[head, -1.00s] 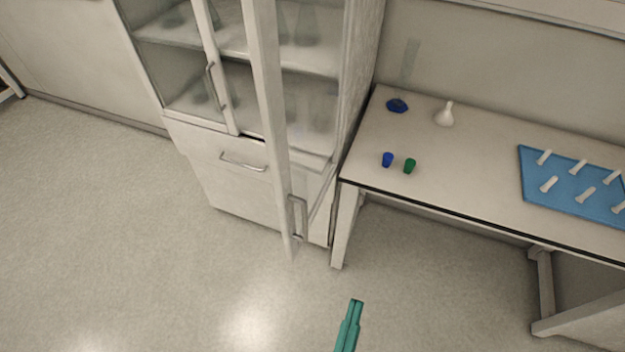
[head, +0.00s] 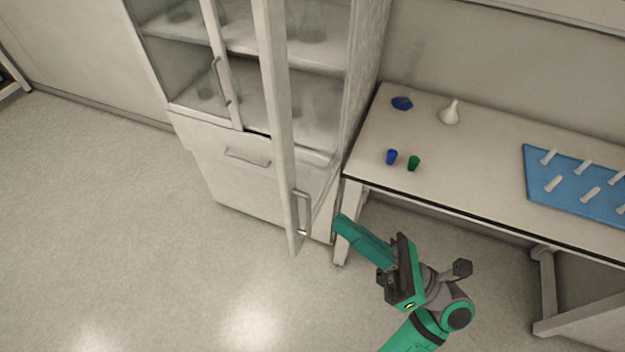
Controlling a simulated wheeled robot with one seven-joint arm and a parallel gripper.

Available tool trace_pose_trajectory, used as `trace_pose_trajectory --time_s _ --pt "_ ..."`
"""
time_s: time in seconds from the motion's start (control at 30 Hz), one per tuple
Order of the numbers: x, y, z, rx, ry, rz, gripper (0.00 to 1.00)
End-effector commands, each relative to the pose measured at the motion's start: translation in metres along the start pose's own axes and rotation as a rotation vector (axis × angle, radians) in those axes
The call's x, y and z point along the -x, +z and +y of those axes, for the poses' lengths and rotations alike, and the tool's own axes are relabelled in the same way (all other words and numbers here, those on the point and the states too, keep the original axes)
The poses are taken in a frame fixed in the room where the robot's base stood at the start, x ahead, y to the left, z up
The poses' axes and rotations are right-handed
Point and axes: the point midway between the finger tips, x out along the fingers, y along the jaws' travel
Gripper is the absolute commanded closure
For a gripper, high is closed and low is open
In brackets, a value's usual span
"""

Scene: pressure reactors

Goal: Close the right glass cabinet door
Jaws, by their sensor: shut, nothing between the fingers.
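The right glass cabinet door (head: 277,130) stands swung open toward me, seen nearly edge-on in the head view. Its metal handle (head: 303,213) is near the lower end, on the right-hand face. My gripper (head: 340,222) is shut and empty. Its green fingers point up and left, with the tips a little right of the handle in the picture. A small gap shows between the tips and the handle; the depth between them is hard to judge. The cabinet's left glass door (head: 183,62) is shut.
A table (head: 450,185) stands right of the cabinet, its leg (head: 347,235) just behind my gripper. It bears a blue cup (head: 391,157), a green cup (head: 413,163), a white flask (head: 450,113) and a blue rack (head: 570,193). Floor (head: 130,230) in front is clear.

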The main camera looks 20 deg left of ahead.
Motion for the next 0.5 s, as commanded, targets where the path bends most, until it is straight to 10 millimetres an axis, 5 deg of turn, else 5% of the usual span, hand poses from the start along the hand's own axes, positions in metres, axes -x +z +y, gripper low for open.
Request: trace_pose_trajectory --time_s 0.5 --pt "0.033 0.048 -0.044 0.412 -0.109 0.537 1.00"
